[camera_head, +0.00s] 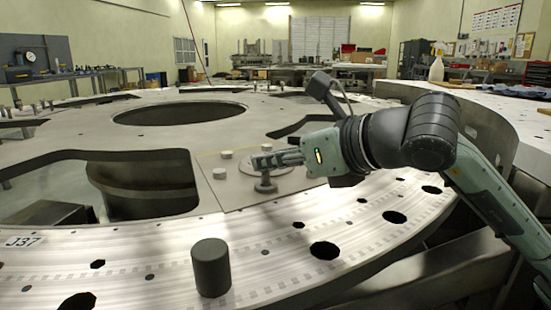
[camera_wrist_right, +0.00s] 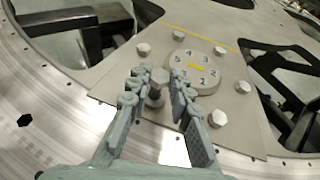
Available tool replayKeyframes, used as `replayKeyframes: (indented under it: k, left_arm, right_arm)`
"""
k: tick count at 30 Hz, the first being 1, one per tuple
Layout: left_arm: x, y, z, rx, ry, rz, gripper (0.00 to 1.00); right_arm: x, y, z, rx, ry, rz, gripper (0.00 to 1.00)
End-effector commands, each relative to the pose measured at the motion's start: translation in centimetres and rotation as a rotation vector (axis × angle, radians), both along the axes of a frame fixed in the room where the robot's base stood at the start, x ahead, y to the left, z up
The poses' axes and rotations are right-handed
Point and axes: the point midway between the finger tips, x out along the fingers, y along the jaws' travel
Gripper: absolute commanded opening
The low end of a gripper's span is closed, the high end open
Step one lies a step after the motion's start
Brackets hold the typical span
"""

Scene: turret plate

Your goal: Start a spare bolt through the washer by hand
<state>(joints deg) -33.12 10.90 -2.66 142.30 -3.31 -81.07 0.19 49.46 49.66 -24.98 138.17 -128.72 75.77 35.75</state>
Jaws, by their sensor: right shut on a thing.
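My right gripper (camera_head: 262,161) reaches in from the right over the turret plate. Its fingers also show in the right wrist view (camera_wrist_right: 157,88), closed around a grey hex-headed bolt (camera_wrist_right: 158,76). In the head view the bolt (camera_head: 265,185) stands upright under the fingers, its lower end at or close to the plate. Whether the bolt's tip sits in a hole is hidden. My left gripper is not in view.
A numbered pad (camera_wrist_right: 198,72) lies beyond the fingers, with several hex bolts (camera_wrist_right: 243,87) around it. A dark cylinder (camera_head: 211,268) stands on the near ring. The turret ring (camera_head: 150,245) has bolt holes and large openings (camera_head: 180,113). Workbenches (camera_head: 80,83) stand behind.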

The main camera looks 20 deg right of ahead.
Motion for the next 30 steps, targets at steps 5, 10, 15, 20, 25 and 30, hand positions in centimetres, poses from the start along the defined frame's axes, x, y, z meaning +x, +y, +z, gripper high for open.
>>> replayKeyframes:
  k: [5,10,15,20,25,30]
  left_arm:
    - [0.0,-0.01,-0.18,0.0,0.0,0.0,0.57]
    - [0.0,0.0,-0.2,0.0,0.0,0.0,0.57]
    - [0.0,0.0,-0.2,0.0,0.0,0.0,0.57]
    - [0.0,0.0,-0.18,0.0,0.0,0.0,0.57]
    - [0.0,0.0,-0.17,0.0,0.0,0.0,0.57]
    - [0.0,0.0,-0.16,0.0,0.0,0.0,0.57]
  right_arm:
    - [-0.27,0.47,-0.49,-0.004,0.01,-0.083,0.0]
    - [-0.27,0.35,-0.56,-0.001,0.013,-0.127,0.0]
    - [-0.27,0.35,-0.62,-0.003,0.015,-0.125,0.25]
    - [-0.23,0.31,-0.43,-0.002,0.01,-0.126,0.44]
    - [-0.19,0.27,-0.29,0.0,0.007,-0.127,0.44]
    - [-0.15,0.26,0.13,0.001,0.004,-0.127,0.44]
